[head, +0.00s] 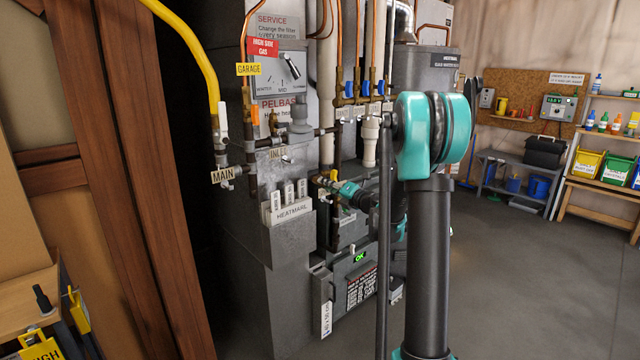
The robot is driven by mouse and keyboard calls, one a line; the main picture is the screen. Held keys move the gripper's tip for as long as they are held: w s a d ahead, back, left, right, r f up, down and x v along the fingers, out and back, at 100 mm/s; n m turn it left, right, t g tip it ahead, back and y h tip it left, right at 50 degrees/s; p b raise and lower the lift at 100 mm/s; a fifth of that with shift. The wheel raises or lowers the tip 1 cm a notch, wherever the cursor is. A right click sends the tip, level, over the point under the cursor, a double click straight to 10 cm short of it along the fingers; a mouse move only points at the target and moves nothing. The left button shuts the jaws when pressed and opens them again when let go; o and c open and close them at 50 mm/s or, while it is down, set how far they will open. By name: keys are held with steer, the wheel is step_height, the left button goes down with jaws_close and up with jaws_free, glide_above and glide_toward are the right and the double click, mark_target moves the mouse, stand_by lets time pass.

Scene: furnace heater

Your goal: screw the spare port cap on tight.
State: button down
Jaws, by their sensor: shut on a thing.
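The cap's outline and thread are too small and too covered by the fingers to make out. I cannot tell how far the cap sits on its port.
The grey furnace (285,250) stands behind the gripper. A yellow gas hose (190,40) runs to the valve tagged MAIN (223,175). A vertical pipe and the brass manifold (362,100) are close above. Wooden studs (130,170) stand at left. Open floor (500,270) lies at right.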

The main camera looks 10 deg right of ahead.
steer(key=c, duration=1.3)
jaws_free()
steer(key=shift+o, duration=0.4)
steer(key=shift+o, duration=0.9)
steer(key=n, duration=0.3)
steer(key=shift+n, duration=0.3)
steer(key=n, duration=0.3)
steer(key=shift+n, duration=0.3)
